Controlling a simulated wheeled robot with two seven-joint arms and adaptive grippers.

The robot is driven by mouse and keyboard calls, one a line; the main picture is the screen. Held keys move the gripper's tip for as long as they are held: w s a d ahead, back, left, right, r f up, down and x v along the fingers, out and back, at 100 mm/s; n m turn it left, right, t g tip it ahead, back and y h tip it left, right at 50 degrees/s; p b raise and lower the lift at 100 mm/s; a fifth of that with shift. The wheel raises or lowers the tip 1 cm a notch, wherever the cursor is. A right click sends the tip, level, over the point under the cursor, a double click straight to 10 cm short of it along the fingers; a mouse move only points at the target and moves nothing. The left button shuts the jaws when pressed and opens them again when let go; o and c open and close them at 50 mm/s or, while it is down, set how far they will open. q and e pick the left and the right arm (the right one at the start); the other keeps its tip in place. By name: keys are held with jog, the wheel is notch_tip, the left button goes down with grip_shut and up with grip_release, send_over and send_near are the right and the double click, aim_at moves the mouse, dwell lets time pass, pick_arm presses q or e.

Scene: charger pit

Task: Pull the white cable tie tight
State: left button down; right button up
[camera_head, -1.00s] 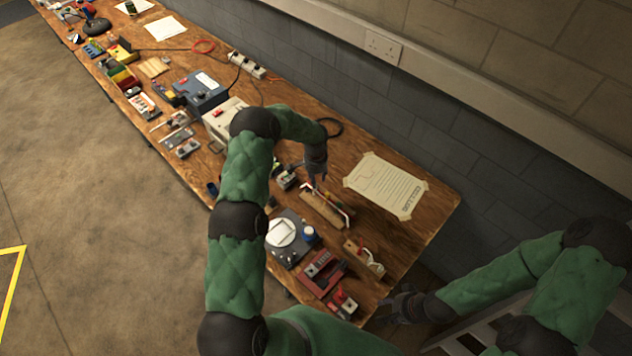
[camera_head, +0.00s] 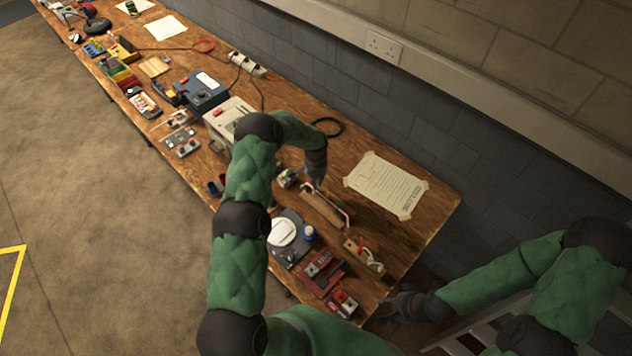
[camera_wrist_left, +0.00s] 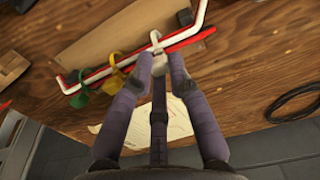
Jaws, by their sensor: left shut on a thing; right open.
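The white cable tie (camera_wrist_left: 156,40) loops around the white cable (camera_wrist_left: 186,32) and red cable (camera_wrist_left: 194,38) beside a wooden block (camera_wrist_left: 115,38) in the left wrist view. My left gripper (camera_wrist_left: 158,66) is shut on the white cable tie; its fingers partly hide the tie's tail. In the head view my left gripper (camera_head: 317,182) is at the far end of the block (camera_head: 322,208), and the tie is too small to make out. A yellow tie (camera_wrist_left: 113,72) and a green tie (camera_wrist_left: 78,98) hang to the left. My right gripper (camera_head: 392,306) is open and empty by the table's edge.
A taped paper sheet (camera_head: 387,186) lies right of the block. A dark scale-like device (camera_head: 291,238), a red device (camera_head: 320,272) and a small wooden block with wires (camera_head: 364,256) stand nearer. A black cable coil (camera_head: 328,127) lies near the wall.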

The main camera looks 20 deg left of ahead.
pick_arm(q)
jog(key=shift+r+p, duration=0.45)
jog(key=shift+r, duration=1.9)
jog(key=c, duration=1.2)
grip_release()
jog(key=shift+o, duration=0.2)
notch_tip(320, 180, up, 12)
jog(key=shift+f, duration=0.1)
